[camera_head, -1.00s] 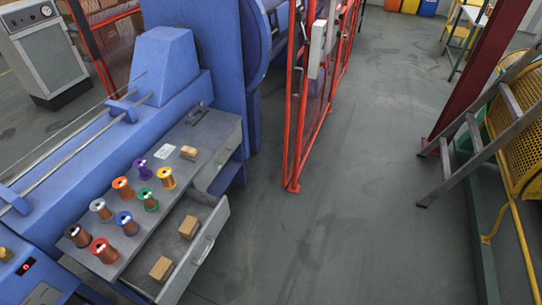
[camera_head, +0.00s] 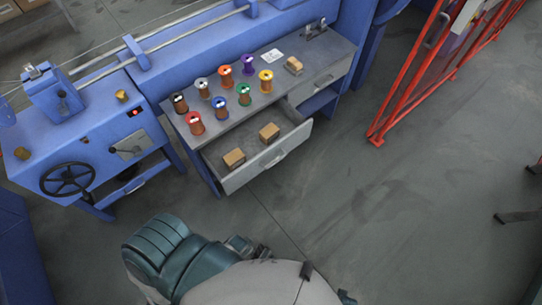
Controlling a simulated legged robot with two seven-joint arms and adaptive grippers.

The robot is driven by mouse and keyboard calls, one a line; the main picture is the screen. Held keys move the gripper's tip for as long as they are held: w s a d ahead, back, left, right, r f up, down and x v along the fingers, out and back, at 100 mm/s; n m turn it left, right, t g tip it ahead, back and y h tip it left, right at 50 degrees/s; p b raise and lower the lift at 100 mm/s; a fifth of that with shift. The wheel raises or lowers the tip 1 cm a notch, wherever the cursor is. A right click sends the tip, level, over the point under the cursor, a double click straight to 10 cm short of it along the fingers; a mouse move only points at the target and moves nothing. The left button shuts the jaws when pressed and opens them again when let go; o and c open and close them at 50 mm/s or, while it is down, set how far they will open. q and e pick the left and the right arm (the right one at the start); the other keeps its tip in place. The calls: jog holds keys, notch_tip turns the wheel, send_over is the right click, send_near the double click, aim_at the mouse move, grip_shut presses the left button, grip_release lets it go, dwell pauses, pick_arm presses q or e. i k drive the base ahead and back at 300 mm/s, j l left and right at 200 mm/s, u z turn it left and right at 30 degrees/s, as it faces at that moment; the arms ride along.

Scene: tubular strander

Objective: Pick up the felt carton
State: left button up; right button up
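Three small brown cartons show in the head view, and I cannot tell which is the felt carton. One carton (camera_head: 293,66) lies on the grey bench top at its right part. A second carton (camera_head: 269,132) and a third carton (camera_head: 234,158) sit apart inside the open drawer (camera_head: 262,167). No gripper can be made out. A teal and grey part of my own body fills the bottom of the view, below the drawer and apart from all the cartons.
Several wire spools (camera_head: 225,76) with coloured tops stand on the bench top (camera_head: 312,55) behind the drawer. A blue machine with a black handwheel (camera_head: 67,179) is at left. A red fence frame (camera_head: 410,75) stands at right. The floor (camera_head: 370,210) between is clear.

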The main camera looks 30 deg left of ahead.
aim_at(234, 159)
jog(key=u, duration=1.45)
jog(key=k+z, duration=0.25)
jog(key=z, duration=0.2)
jog(key=k+l+z, duration=0.15)
jog(key=z, duration=0.25)
jog(key=k, duration=0.05)
